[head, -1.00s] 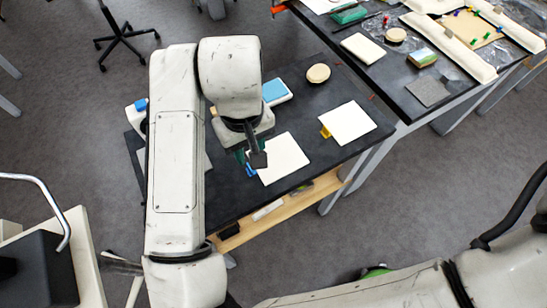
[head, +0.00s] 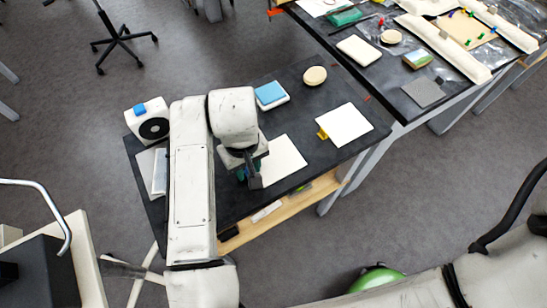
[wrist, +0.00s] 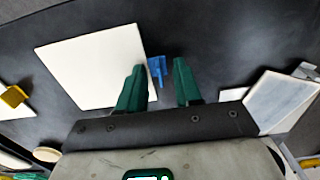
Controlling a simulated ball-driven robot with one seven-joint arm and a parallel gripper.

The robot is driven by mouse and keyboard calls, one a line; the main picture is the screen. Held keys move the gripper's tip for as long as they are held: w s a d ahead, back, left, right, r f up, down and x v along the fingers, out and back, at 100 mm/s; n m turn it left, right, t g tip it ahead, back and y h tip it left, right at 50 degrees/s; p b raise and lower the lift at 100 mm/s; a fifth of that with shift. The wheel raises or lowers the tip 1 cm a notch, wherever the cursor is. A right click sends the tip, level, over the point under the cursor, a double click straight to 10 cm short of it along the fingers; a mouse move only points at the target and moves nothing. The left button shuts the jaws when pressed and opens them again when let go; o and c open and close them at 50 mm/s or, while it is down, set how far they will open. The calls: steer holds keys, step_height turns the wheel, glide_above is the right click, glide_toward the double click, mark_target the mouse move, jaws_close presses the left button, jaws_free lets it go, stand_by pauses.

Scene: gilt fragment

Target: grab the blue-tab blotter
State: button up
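The blue-tab blotter is a white square sheet (head: 287,160) on the dark bench, partly behind my gripper in the head view. In the wrist view the white sheet (wrist: 88,66) lies flat, with its blue tab (wrist: 157,69) sticking out from the right edge. My gripper (wrist: 158,66) is open, its two green fingers on either side of the blue tab with space around it. I cannot tell the fingers' height above the bench. In the head view my gripper (head: 250,178) hides the tab.
A yellow-tab blotter (head: 346,124) lies to the right. A blue-topped block (head: 271,94) and round beige disc (head: 315,76) sit behind. A white device (head: 147,122) and a pale framed panel (head: 154,172) are at left. A second bench (head: 378,78) holds several items.

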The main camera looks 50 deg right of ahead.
steer(key=shift+c, duration=0.4)
jaws_close()
steer(key=shift+r, duration=0.2)
